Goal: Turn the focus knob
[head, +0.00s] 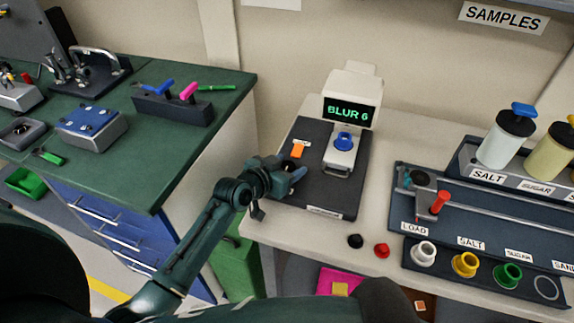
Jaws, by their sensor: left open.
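A white instrument (349,90) stands on a dark base plate (335,196) on the pale bench, with a screen (349,110) that reads "BLUR 6" in green. A round blue knob (344,141) sits on its front, below the screen; it looks like the focus knob. My left gripper (284,188) is open and empty, over the left edge of the base plate. It is to the lower left of the blue knob and apart from it. My right gripper is not in view.
An orange block (297,150) lies on the base plate, left of the knob. A black cap (355,241) and a red cap (381,250) lie near the bench's front edge. A dark rail unit (470,220) with jars and colored rings fills the right. A green-topped bench (190,140) stands left.

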